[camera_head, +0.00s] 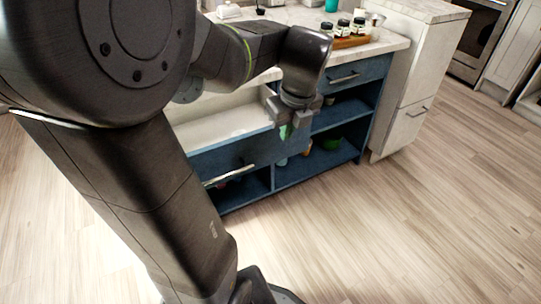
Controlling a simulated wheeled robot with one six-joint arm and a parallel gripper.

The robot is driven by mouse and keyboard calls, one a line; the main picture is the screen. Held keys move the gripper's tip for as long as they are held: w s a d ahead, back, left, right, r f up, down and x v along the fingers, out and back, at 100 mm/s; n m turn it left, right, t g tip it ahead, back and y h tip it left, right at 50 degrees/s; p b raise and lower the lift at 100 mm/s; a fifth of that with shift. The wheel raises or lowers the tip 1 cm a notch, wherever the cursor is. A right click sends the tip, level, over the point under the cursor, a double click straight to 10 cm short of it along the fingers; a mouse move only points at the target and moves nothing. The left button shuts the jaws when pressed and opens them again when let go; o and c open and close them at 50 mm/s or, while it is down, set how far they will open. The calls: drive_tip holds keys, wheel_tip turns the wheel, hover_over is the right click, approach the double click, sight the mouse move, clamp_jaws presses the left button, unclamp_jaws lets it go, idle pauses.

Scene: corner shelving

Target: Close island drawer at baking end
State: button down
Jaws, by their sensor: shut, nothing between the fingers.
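The blue kitchen island has a drawer pulled out, with a pale interior (222,122) and a blue front (245,153) with a long metal handle (228,174). My arm covers the drawer's left part. My gripper (287,125) is shut and empty at the right end of the open drawer, near its front corner. A small green shape shows at the fingertips. I cannot tell whether the gripper touches the drawer. To the right, another blue drawer (358,76) with a metal handle is shut.
Open shelves (338,115) below the drawers hold a green bowl (331,143) and other items. The marble top (391,43) bears a wooden tray (351,42) of dark jars and a teal cup (331,5). A white cabinet (408,125) stands at right. The wood floor (400,220) in front is clear.

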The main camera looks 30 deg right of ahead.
sight(274, 143)
drive_tip(key=w+f+b, duration=0.1)
drive_tip(key=f, duration=0.2)
drive_tip(key=w+f+b, duration=0.2)
drive_tip(key=f, duration=0.1)
drive_tip(key=w+f+b, duration=0.1)
drive_tip(key=w+f, duration=0.1)
drive_tip(key=f, duration=0.2)
drive_tip(key=shift+w+b, duration=0.15)
drive_tip(key=shift+b, duration=0.25)
drive_tip(key=shift+w+r, duration=0.15)
drive_tip(key=shift+w, duration=0.45)
drive_tip(key=shift+r, duration=0.1)
